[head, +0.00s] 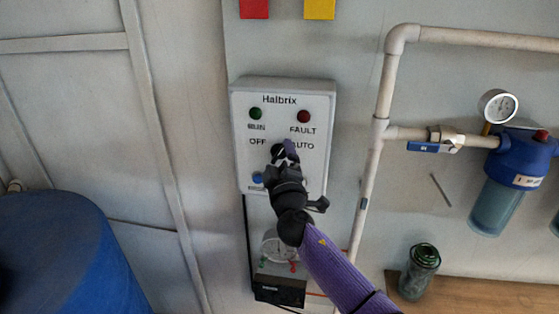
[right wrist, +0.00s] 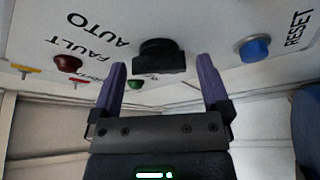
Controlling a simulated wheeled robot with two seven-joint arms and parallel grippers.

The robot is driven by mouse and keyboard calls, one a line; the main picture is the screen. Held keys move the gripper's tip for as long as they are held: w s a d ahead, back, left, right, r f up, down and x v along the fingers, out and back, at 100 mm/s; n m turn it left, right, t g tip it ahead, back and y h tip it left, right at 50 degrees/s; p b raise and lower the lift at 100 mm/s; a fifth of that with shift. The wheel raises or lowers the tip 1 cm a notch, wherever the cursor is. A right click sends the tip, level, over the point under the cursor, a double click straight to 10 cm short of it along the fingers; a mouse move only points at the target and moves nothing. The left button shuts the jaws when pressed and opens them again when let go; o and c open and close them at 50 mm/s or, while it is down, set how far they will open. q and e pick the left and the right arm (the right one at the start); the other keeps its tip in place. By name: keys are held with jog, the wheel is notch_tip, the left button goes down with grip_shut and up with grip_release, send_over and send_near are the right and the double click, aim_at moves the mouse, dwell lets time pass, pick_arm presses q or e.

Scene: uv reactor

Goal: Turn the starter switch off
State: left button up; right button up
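The starter switch is a black rotary knob on the white Halbrix control box (head: 320,112), between the labels OFF and AUTO. In the right wrist view the knob (right wrist: 153,50) stands out from the panel. My right gripper (head: 285,152) is in front of the box and partly covers the knob in the head view. In the right wrist view its two purple fingers (right wrist: 160,62) are apart, one on each side of the knob's outer end, with visible gaps. I cannot tell which label the knob points to. My left gripper is out of view.
A green lamp (head: 256,113) and a red FAULT lamp (head: 303,117) sit above the knob. A blue RESET button (right wrist: 255,49) is nearby. A pipe (head: 377,170) runs right of the box. A blue drum (head: 62,250) stands at lower left.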

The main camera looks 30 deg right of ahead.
jog(key=c, duration=1.1)
jog(key=shift+r+n+p, duration=0.2)
jog(key=shift+n+p, duration=0.3)
jog(key=shift+p, duration=0.3)
jog(key=n+g+p, duration=0.1)
jog(key=n+p, duration=0.1)
jog(key=p, duration=0.1)
jog(key=n+g+y+p, duration=0.1)
jog(key=n+p, duration=0.2)
jog(key=p, duration=0.1)
jog(key=n+g+p, duration=0.1)
jog(key=n+p, duration=0.1)
jog(key=p, duration=0.2)
jog(key=shift+r+n+y, duration=0.3)
jog(key=shift+r+n, duration=0.05)
jog(key=shift+n, duration=0.05)
jog(key=shift+f+n+g+p, duration=0.15)
jog(key=shift+n+g+p, duration=0.45)
jog(key=shift+n+p, duration=0.75)
